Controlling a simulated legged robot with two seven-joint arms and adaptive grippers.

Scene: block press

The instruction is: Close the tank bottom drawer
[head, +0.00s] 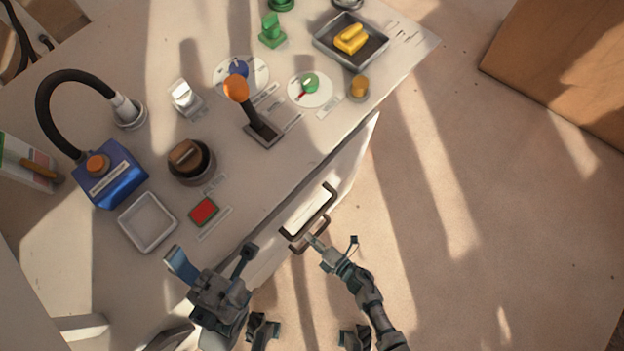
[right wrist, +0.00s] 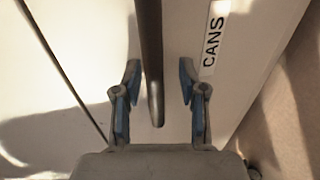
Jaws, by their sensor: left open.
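Drawers are in the front of the bench. An upper dark handle (head: 325,203) and a lower dark handle (head: 299,249) show in the head view. How far any drawer stands out cannot be told. My right gripper (head: 314,240) is at the lower handle. In the right wrist view my right gripper (right wrist: 158,82) is open, with a dark handle bar (right wrist: 150,60) between its fingers and a gap on each side. A label reading CANS (right wrist: 215,38) is beside the bar. My left gripper (head: 212,258) is open and empty at the bench's near edge.
The bench top holds a blue box (head: 110,175) with a black hose, a white tray (head: 148,221), a red block (head: 203,210), an orange-knobbed lever (head: 237,90) and a grey tray (head: 325,45) with a yellow piece. Open floor (head: 450,230) lies right of the bench.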

